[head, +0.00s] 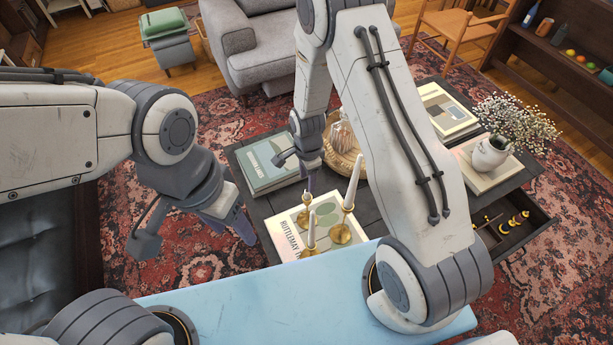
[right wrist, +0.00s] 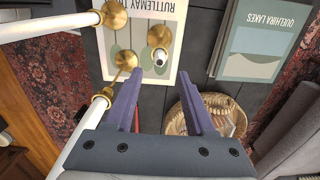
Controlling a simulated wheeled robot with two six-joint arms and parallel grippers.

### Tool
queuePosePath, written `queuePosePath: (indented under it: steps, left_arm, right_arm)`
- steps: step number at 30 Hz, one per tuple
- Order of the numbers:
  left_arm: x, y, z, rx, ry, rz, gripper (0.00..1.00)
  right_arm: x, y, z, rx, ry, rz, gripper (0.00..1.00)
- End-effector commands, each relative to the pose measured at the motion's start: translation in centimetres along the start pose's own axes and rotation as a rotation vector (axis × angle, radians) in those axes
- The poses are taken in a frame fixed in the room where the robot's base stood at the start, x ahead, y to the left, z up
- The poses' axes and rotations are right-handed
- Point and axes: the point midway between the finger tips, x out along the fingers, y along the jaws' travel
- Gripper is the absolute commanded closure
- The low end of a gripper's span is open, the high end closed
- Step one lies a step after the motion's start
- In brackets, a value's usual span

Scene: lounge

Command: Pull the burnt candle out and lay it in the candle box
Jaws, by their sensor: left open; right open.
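Three brass candlesticks stand on a pale book on the coffee table. One holds the burnt candle (right wrist: 160,57), a short white stub with a dark top, upright in its brass holder (right wrist: 159,37). The other two hold taller white candles (head: 352,180) (head: 311,228). My right gripper (head: 308,190) points down over the burnt candle's holder; in the right wrist view its open fingers (right wrist: 157,82) lie either side of the stub's line, not visibly touching it. My left gripper (head: 238,228) is open and empty, left of the table. I cannot pick out a candle box.
The pale book (head: 289,228) lies under the candlesticks. A green-grey book (head: 270,165) and a wicker tray (head: 355,168) with a glass piece are behind. A flower vase (head: 490,153) stands at right, above an open drawer (head: 535,222). My right arm hides part of the table.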

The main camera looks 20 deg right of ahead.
Motion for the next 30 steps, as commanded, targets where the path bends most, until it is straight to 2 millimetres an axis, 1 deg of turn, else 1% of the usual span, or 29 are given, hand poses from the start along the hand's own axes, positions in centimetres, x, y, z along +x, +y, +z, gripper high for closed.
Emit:
queuePosePath:
  steps: [1, 5, 12, 19, 24, 30]
  left_arm:
    - [0.6, 0.0, 0.0, 0.0, 0.0, 0.0, 0.43]
    - [1.6, -0.1, 0.1, 0.0, 0.0, 0.0, 0.43]
    - [4.0, -0.3, 0.2, 0.0, 0.0, 0.0, 0.43]
    - [5.8, -0.4, 0.3, 0.0, 0.0, 0.0, 0.43]
    - [6.4, -0.5, 0.3, 0.0, 0.0, 0.0, 0.43]
    - [6.4, -0.5, 0.3, 0.0, 0.0, 0.0, 0.43]
  right_arm:
    - [0.6, 0.0, 0.0, -0.001, 0.0, 0.001, 0.45]
    - [1.9, 0.0, 0.1, -0.002, 0.0, 0.001, 0.45]
    - [4.8, 0.1, 0.1, -0.004, 0.0, 0.001, 0.45]
    - [7.3, 0.1, 0.1, -0.004, 0.0, 0.002, 0.45]
    - [8.3, 0.1, 0.1, -0.004, 0.0, 0.002, 0.45]
    - [8.4, 0.1, 0.1, -0.004, 0.0, 0.001, 0.45]
